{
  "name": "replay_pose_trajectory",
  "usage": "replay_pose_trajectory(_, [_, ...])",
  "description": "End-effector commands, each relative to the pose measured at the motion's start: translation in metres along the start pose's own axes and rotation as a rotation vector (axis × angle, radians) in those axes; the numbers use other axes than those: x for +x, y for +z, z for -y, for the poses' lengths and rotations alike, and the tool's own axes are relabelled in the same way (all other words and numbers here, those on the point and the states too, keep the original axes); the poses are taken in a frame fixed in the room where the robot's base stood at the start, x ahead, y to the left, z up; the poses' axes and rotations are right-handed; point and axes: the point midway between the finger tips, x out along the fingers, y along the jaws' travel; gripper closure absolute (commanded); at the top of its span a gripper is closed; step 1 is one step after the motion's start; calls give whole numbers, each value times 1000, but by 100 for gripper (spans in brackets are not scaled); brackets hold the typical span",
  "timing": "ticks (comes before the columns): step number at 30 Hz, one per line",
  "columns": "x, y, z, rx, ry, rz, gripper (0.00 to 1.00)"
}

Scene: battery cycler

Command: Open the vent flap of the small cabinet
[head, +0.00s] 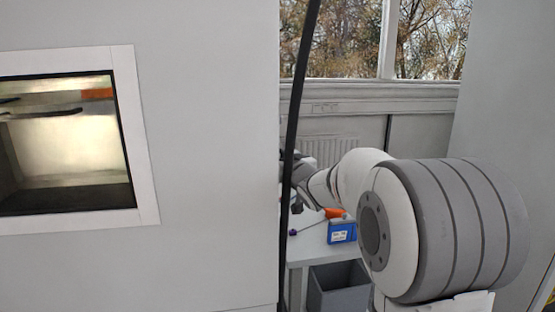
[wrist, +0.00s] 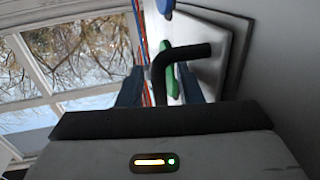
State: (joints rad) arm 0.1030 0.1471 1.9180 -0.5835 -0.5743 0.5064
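In the wrist view my gripper (wrist: 161,72) has two dark blue fingers standing apart. A black bent bar or hose (wrist: 188,52) shows between and beyond them; I cannot tell whether they touch it. A pale grey panel with a dark edge (wrist: 212,28) lies at the upper right. It may be part of the small cabinet or its flap, but I cannot tell. In the head view a large light grey cabinet face (head: 215,150) fills the left side. My arm reaches behind its right edge, and my gripper is hidden there. I cannot make out the vent flap for certain.
In the head view a lit opening (head: 75,130) is set in the grey face. A black cable (head: 297,105) hangs along its edge. A table behind holds a blue box (head: 342,232) and an orange thing (head: 334,213), with a grey bin (head: 338,288) below. A window is behind.

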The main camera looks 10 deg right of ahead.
Motion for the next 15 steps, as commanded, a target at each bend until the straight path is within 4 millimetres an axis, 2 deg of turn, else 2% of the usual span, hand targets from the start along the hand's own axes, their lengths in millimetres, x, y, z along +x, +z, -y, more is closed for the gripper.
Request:
replay_pose_trajectory(2, [0, 0, 0, 0, 0, 0, 67])
replay_pose_trajectory(15, [-1, 0, -1, 0, 1, 0, 100])
